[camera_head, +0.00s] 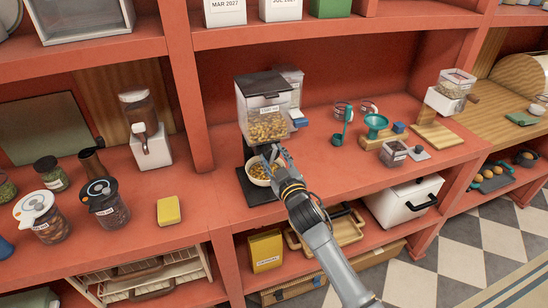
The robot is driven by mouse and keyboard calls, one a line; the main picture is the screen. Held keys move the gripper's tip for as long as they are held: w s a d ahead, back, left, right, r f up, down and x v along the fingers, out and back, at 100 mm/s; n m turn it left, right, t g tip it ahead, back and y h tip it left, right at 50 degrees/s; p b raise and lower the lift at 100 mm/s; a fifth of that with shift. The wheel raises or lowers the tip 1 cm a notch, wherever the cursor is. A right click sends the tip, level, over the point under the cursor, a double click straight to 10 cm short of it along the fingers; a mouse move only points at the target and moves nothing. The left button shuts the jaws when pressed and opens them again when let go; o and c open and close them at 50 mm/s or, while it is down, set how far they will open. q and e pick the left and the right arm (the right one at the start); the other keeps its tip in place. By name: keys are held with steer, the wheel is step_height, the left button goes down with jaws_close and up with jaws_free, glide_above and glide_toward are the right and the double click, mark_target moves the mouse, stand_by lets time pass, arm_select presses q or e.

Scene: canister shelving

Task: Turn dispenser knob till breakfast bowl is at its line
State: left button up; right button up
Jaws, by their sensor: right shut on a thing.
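The cereal dispenser (262,108) stands on the middle red shelf, with a clear hopper of flakes and a dark base. The white breakfast bowl (253,179) sits under it on the base, with yellow-brown cereal inside. My right gripper (270,154) is at the dispenser's front, just above the bowl, shut on the dispenser knob. The gripper hides the knob and part of the bowl. The bowl's line and the exact fill level are too small to tell. My left gripper is not in view.
A yellow block (168,210) and lidded jars (104,203) stand to the left. A teal funnel (376,122), measuring cups and a small clear container (393,153) stand to the right. A shelf upright (184,75) rises left of the dispenser.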

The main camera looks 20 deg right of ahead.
steer(key=o, duration=1.2)
steer(key=shift+c, duration=0.2)
steer(key=shift+s, duration=0.1)
steer(key=s, duration=1.1)
steer(key=shift+s+d, duration=0.2)
steer(key=shift+s, duration=0.2)
